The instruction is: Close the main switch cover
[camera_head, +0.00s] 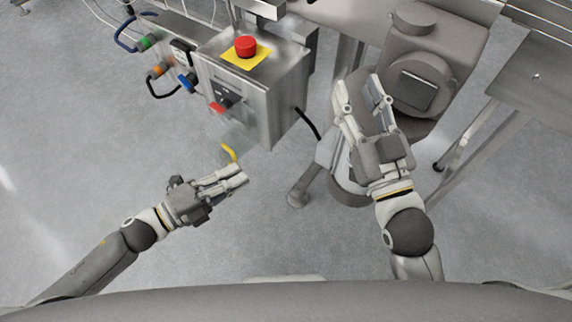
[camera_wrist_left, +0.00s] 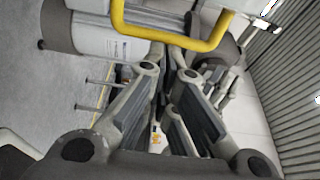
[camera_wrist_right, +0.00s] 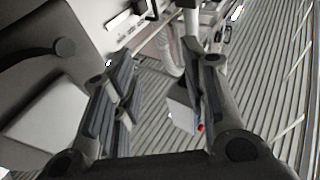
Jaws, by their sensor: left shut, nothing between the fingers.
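The main switch cover (camera_head: 232,138) is a clear, see-through panel standing out from the front of the steel control box, below the dark switch (camera_head: 230,97). It looks swung open. Its yellow handle (camera_head: 229,153) is at its lower edge. My left gripper (camera_head: 243,174) is shut and empty, just below the handle in the head view. In the left wrist view the yellow handle (camera_wrist_left: 172,42) crosses above the closed fingers (camera_wrist_left: 172,85); I cannot tell whether they touch. My right gripper (camera_head: 357,84) is open and empty, over the grey motor housing.
The control box (camera_head: 285,98) carries a red emergency button (camera_head: 246,46) on a yellow plate. Plugs and cables (camera_head: 158,70) stick out at its left. A machine leg and foot (camera_head: 300,192) stand to the right of my left gripper. The floor at left is clear.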

